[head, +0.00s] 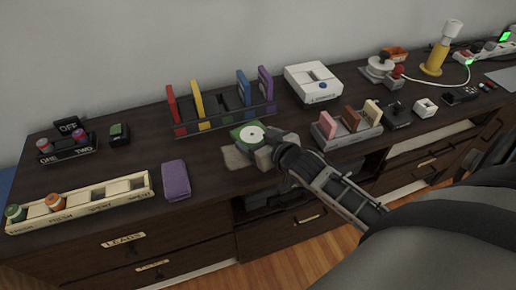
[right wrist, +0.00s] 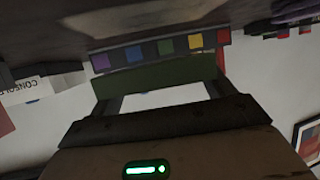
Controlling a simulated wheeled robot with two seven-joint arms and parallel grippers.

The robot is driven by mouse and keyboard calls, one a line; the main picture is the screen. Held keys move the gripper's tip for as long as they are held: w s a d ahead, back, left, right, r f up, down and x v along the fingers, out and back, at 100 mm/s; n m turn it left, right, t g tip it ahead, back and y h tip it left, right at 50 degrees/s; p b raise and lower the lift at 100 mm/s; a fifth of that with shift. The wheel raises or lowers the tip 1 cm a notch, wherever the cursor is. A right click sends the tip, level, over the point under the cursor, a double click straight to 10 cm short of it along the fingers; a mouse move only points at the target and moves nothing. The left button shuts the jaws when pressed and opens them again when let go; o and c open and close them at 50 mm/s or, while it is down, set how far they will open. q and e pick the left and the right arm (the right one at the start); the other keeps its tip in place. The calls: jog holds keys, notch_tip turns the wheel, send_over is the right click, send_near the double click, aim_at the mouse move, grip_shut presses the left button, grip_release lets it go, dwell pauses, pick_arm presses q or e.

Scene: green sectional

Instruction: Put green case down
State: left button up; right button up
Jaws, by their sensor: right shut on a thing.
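The green case (head: 243,131), with a white disc on its face, is in my right gripper (head: 263,148) above the front middle of the dark desktop. In the right wrist view the green case (right wrist: 160,74) spans between the fingers (right wrist: 160,100). A grey-beige pad (head: 235,159) lies below and beside the case; I cannot tell whether they touch. Behind it stands a rack (head: 210,124) with red (head: 174,103), yellow (head: 197,98), blue (head: 242,88) and purple (head: 265,84) cases upright. My left gripper is out of view.
A purple block (head: 175,180) and a long cream tray (head: 85,205) are on the left. A white box (head: 313,82) stands behind, and a small rack (head: 345,130) of pink, brown and cream pieces stands right of my gripper. The desk's front edge runs close below.

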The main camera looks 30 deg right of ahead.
jog(key=shift+w+d+f, duration=0.25)
jog(key=shift+w+f, duration=0.2)
jog(key=shift+f, duration=0.15)
jog(key=f, duration=0.3)
jog(key=shift+w+f, duration=0.1)
jog(key=shift+w, duration=0.1)
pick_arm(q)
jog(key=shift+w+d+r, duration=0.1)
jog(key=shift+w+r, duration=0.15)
pick_arm(e)
jog(key=shift+f, duration=0.1)
jog(key=shift+f+b, duration=0.2)
jog(key=shift+b, duration=0.15)
jog(key=o, duration=0.9)
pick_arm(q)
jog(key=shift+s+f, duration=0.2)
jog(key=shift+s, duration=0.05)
pick_arm(e)
jog(key=shift+r, duration=0.15)
